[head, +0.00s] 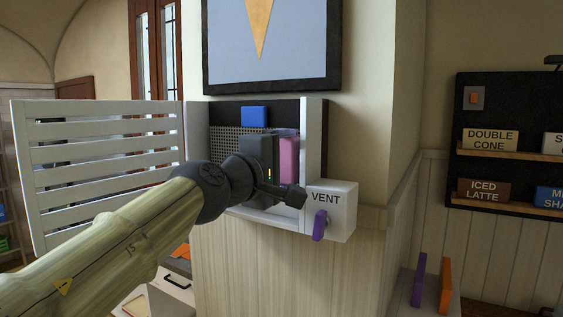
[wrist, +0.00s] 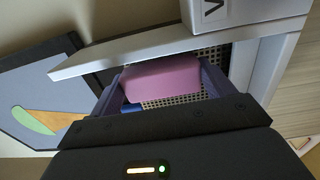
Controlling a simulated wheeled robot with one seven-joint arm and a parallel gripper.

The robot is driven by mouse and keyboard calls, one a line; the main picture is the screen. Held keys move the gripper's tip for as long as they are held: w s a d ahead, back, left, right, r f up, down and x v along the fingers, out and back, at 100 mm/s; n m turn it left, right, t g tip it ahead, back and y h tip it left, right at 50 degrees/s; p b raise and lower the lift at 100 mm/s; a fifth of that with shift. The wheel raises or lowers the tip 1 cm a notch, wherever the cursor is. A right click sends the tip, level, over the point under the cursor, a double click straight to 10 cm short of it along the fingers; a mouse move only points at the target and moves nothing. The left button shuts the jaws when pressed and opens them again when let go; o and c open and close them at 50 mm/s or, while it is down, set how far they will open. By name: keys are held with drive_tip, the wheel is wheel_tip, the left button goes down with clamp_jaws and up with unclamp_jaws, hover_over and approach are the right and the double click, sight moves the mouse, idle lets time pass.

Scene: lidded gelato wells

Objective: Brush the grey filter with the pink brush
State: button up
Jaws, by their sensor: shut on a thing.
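The pink brush (head: 289,160) is at the right side of the open vent recess in the head view. My gripper (wrist: 162,82) is shut on the brush, whose pink body (wrist: 163,76) sits between the two fingers in the wrist view. The grey filter (head: 226,136) is a mesh panel at the back of the recess, and its holes show behind the brush in the wrist view (wrist: 188,98). My gripper and the brush hide much of its right part. I cannot tell whether the brush touches the mesh.
A blue block (head: 255,116) is at the filter's top. The white louvred door (head: 96,160) stands open at left. A white frame wall (head: 311,140) is close right of the brush. The VENT box (head: 333,208) with a purple handle (head: 320,225) juts out at lower right.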

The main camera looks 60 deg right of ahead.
drive_tip(key=shift+w, duration=0.1)
idle(0.4)
drive_tip(key=shift+w+a+p, duration=0.1)
drive_tip(key=shift+w+p, duration=0.35)
drive_tip(key=shift+w, duration=1.2)
drive_tip(key=shift+w+a+p, duration=0.15)
drive_tip(key=shift+w+p, duration=0.05)
drive_tip(key=shift+w, duration=0.7)
drive_tip(key=shift+w+a+p, duration=0.1)
drive_tip(key=shift+w+p, duration=0.1)
drive_tip(key=shift+w, duration=0.65)
drive_tip(key=shift+w+p, duration=0.45)
drive_tip(key=shift+w, duration=1.2)
drive_tip(key=shift+w, duration=0.1)
drive_tip(key=shift+w+a+p, duration=0.2)
drive_tip(key=shift+w+p, duration=0.4)
drive_tip(key=shift+w, duration=1.05)
